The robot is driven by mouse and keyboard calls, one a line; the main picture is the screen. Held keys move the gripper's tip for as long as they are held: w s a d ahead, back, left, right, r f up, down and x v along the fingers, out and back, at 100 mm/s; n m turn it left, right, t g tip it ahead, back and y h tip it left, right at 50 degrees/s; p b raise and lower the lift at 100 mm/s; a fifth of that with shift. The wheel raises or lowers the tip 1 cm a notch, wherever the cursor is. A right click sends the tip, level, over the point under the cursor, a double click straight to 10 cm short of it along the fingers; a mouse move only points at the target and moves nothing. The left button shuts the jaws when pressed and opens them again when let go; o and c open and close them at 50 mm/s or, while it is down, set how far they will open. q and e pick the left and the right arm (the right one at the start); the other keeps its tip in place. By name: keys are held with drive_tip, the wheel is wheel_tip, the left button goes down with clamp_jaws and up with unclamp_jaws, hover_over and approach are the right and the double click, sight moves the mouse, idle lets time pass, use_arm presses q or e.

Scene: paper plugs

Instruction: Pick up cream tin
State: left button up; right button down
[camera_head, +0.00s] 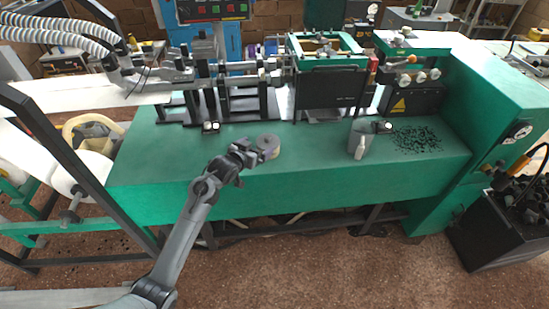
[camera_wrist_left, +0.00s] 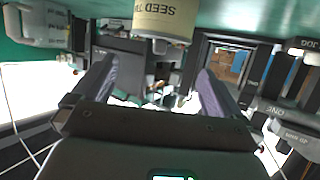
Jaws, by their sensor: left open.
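The cream tin (camera_head: 269,146) stands on the green bench top, near its front edge; its round greyish top shows in the head view. In the left wrist view, which looks upside down, the cream tin (camera_wrist_left: 165,22) shows its cream side with dark lettering that starts "SEED", cut by the top edge. My left gripper (camera_head: 249,153) is just left of the tin in the head view. In the wrist view my left gripper (camera_wrist_left: 157,66) is open, with nothing between its fingers, and the tin lies beyond the fingertips. My right gripper is not in view.
A grey jug (camera_head: 369,136) and a small pale bottle (camera_head: 360,149) stand right of the tin, beside scattered dark bits (camera_head: 416,139). Black machine frames (camera_head: 246,103) line the back of the bench. The bench top between tin and jug is clear.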

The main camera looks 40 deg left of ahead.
sight(267, 138)
use_arm(q)
drive_tip(key=shift+w+f, duration=0.15)
drive_tip(key=shift+w, duration=0.3)
drive_tip(key=b+x, duration=0.1)
drive_tip(key=x, duration=0.3)
drive_tip(key=shift+w+b, duration=0.35)
drive_tip(key=shift+w+a+f, duration=0.1)
drive_tip(key=shift+w, duration=0.15)
drive_tip(key=shift+r+b+x, duration=0.15)
drive_tip(key=shift+b+x, duration=0.5)
drive_tip(key=shift+x, duration=0.5)
drive_tip(key=shift+r+b+x, duration=0.1)
drive_tip(key=shift+b+x, duration=0.5)
drive_tip(key=shift+x, duration=0.6)
drive_tip(key=shift+w, duration=0.1)
